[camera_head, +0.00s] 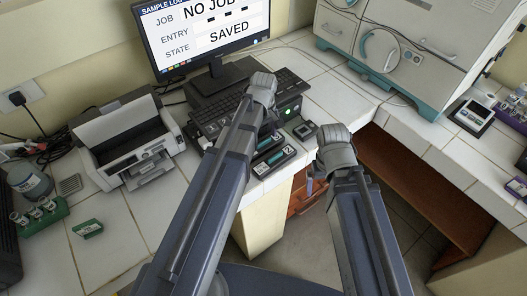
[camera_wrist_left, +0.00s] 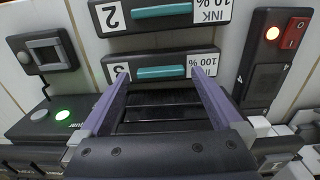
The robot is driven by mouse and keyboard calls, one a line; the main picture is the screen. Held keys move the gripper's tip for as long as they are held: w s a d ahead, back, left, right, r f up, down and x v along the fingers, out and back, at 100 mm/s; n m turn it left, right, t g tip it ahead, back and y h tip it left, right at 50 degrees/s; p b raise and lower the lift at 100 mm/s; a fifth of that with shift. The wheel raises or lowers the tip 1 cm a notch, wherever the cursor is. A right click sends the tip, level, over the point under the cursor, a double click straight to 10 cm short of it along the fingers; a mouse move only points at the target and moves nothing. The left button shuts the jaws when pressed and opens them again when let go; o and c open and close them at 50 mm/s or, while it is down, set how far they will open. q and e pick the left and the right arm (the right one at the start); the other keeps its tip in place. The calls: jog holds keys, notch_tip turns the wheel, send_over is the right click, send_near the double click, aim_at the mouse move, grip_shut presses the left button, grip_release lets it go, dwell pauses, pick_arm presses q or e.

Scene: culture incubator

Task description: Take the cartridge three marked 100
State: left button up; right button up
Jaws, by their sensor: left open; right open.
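The cartridge holder marked 3 and 100 % (camera_wrist_left: 202,72), with a teal bar (camera_wrist_left: 160,73) along it, lies just ahead of my left gripper (camera_wrist_left: 160,78) in the left wrist view. The two purple fingers are spread wide, near the two ends of the teal bar, with nothing between them. I cannot tell whether they touch the holder. A second holder marked 2 and INK 10 % (camera_wrist_left: 160,28) lies beyond it. In the head view my left fingers are hidden by the arm. My right gripper (camera_head: 315,184) is open and empty beyond the counter's front edge, its fingers partly hidden.
A green-lit button (camera_wrist_left: 62,115) and a red switch (camera_wrist_left: 294,33) flank the holders. A keyboard (camera_head: 290,85) and monitor (camera_head: 200,35) stand behind. A printer (camera_head: 125,140) and green tube rack (camera_head: 40,214) are at left, a large white machine (camera_head: 410,50) at right.

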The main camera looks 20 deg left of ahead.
pick_arm(q)
jog(key=shift+f, duration=0.7)
pick_arm(e)
jog(key=shift+f, duration=0.6)
pick_arm(q)
jog(key=shift+r, duration=0.1)
grip_shut()
